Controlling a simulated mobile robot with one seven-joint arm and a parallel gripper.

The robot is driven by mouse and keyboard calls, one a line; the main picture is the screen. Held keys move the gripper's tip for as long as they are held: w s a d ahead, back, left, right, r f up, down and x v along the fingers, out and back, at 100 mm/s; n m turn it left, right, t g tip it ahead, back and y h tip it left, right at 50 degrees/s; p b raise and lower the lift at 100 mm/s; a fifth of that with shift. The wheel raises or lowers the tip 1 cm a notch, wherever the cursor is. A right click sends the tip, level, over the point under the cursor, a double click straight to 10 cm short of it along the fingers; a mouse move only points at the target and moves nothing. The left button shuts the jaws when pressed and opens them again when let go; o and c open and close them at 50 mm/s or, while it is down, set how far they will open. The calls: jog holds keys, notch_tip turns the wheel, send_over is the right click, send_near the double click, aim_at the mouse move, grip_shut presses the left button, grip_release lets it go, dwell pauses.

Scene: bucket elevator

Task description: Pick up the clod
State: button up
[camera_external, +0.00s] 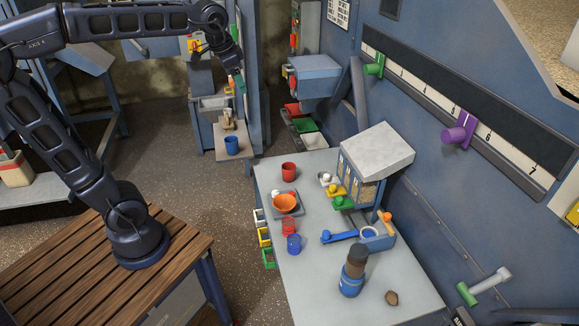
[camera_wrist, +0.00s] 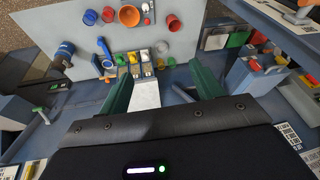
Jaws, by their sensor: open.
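The clod (camera_external: 392,298) is a small brown lump on the grey table, near its front right corner in the external view. It lies to the right of a blue cylinder with a brown top (camera_external: 352,278). I cannot make the clod out in the wrist view. My gripper (camera_external: 239,84) is raised at the upper middle of the external view, far from the clod and beyond the far end of the table. In the wrist view my gripper (camera_wrist: 160,76) shows two green fingers spread apart with nothing held between them.
The grey table (camera_external: 315,285) holds red and blue cups, an orange bowl (camera_external: 286,203), a blue lever (camera_external: 340,237) and a grey-topped box (camera_external: 376,150). A blue wall with a purple knob (camera_external: 459,133) rises along its right side. The table's front is mostly bare.

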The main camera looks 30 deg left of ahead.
jog(key=w+d+m, duration=0.4)
jog(key=d, duration=1.1)
jog(key=m+g+h, duration=0.2)
jog(key=m+g, duration=0.2)
jog(key=m, duration=0.5)
send_over(392, 294)
jog(key=a, duration=0.3)
notch_tip(392, 294, down, 45)
jog(key=shift+x, duration=5.35)
jog(key=shift+w+d, duration=0.1)
jog(key=shift+w, duration=0.15)
jog(key=c, duration=1.1)
